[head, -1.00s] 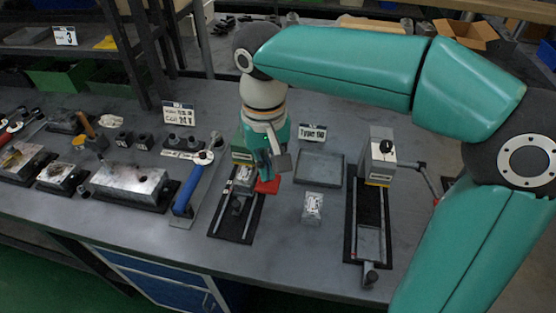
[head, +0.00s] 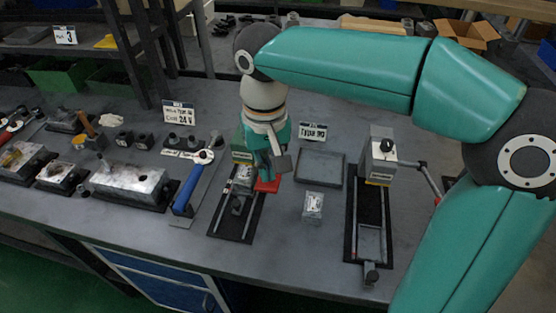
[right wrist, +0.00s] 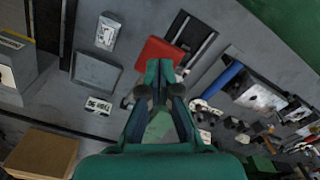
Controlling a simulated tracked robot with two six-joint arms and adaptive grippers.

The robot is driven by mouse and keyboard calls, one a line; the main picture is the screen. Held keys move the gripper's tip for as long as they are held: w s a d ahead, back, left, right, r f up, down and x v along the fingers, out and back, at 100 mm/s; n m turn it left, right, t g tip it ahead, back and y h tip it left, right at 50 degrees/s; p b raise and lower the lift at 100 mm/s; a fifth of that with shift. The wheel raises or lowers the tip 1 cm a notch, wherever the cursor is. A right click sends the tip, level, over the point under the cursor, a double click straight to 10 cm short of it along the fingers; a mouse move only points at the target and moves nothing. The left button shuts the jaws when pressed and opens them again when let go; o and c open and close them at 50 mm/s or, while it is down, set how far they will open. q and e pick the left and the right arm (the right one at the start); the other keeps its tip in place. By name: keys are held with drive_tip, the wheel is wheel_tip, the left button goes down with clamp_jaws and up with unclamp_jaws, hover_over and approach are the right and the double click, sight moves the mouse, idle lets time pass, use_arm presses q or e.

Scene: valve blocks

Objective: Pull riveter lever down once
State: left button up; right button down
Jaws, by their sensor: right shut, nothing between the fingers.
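My right gripper (head: 270,176) is shut and empty, pointing down at a red pad-like piece (head: 267,186) on the middle rail fixture (head: 236,209). In the right wrist view its fingertips (right wrist: 160,66) are together at the near edge of the red piece (right wrist: 158,53); I cannot tell whether they touch it. The gripper and wrist hide part of the fixture's green-and-grey head (head: 241,153). A second rail fixture with a grey block (head: 380,158) stands to the right, with a side lever (head: 428,178) ending in a red grip. Which one is the riveter is not clear. My left gripper is out of view.
A shallow grey tray (head: 320,167) and a small labelled packet (head: 312,206) lie between the fixtures. A blue-handled tool (head: 188,192) and a metal block (head: 130,180) are on the left. A cardboard box (head: 466,35) is behind. The bench front is mostly clear.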

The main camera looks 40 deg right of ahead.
drive_tip(key=f+b, duration=0.4)
drive_tip(key=f, duration=0.2)
drive_tip(key=f+b, duration=0.5)
drive_tip(key=f, duration=0.1)
drive_tip(key=s+f+b, duration=0.1)
drive_tip(key=f+b, duration=0.4)
drive_tip(key=f, duration=0.1)
drive_tip(key=shift+s+a+f, duration=0.1)
drive_tip(key=shift+a, duration=0.15)
drive_tip(key=shift+r+p, duration=0.4)
drive_tip(key=r+p, duration=0.5)
drive_tip(key=r, duration=0.1)
drive_tip(key=r+p, duration=0.6)
drive_tip(key=w+r+p, duration=0.1)
drive_tip(key=r+p, duration=0.4)
drive_tip(key=r, duration=0.1)
drive_tip(key=shift+w+d+p, duration=0.1)
drive_tip(key=shift+d+p, duration=0.15)
drive_tip(key=shift+p, duration=0.15)
idle(0.4)
